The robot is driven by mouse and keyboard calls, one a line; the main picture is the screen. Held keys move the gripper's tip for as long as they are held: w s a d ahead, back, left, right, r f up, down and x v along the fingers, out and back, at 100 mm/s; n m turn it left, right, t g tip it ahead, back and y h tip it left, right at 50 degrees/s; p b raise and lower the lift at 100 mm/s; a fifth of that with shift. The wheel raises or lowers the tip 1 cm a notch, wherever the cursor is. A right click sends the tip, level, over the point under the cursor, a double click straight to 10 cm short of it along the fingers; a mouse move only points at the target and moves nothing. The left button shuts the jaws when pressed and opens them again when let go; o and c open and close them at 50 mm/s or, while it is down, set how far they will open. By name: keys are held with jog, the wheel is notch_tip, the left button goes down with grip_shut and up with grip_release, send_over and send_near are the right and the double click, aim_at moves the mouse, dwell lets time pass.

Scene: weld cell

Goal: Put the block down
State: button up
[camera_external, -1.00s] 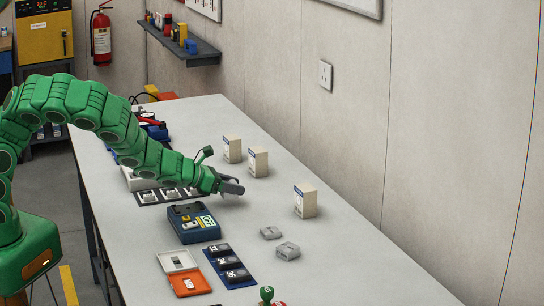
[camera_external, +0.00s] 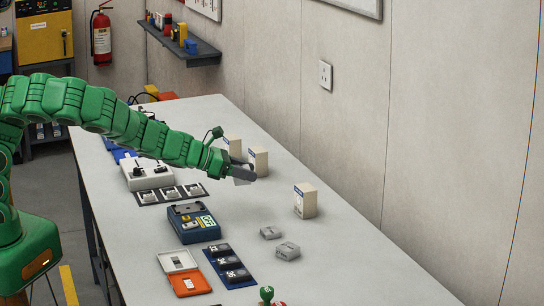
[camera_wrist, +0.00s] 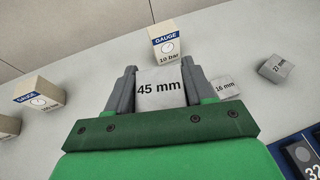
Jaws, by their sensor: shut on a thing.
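My gripper (camera_external: 243,172) is shut on a grey block marked "45 mm" (camera_wrist: 160,88), which sits between the two fingers in the wrist view. In the external view the gripper is over the table (camera_external: 330,262), close to the white gauge boxes, and part of the grey block (camera_external: 241,181) shows below the fingers. Whether the block touches the table cannot be told. Two other grey blocks lie on the table: one marked "16 mm" (camera_wrist: 223,88) and one marked "27 mm" (camera_wrist: 276,68).
A "10 bar" gauge box (camera_wrist: 167,44) stands beyond the held block; a "100 bar" one (camera_wrist: 40,93) is at left. The blue meter (camera_external: 194,223), orange case (camera_external: 189,283) and blue tray (camera_external: 230,265) stand nearer. The table's right part is clear.

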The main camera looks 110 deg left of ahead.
jog(key=w+d+r+m+t+h, duration=0.1)
jog(key=w+d+m+h, duration=0.1)
jog(key=w+d, duration=0.5)
jog(key=w+d+m+h, duration=0.2)
jog(key=w+d+h, duration=0.15)
jog(key=d, duration=0.85)
jog(key=w+d+r+m+t+h, duration=0.1)
jog(key=w+d+m+h, duration=0.15)
jog(key=w+d, duration=0.5)
send_over(313, 282)
jog(key=shift+y, duration=0.4)
jog(key=shift+w+f, duration=0.15)
jog(key=shift+f, duration=2.35)
jog(key=shift+w+f, duration=0.1)
jog(key=shift+f, duration=3.85)
jog(key=o, duration=1.2)
jog(key=shift+f, duration=0.1)
jog(key=shift+s+r, duration=0.15)
jog(key=shift+r, duration=0.05)
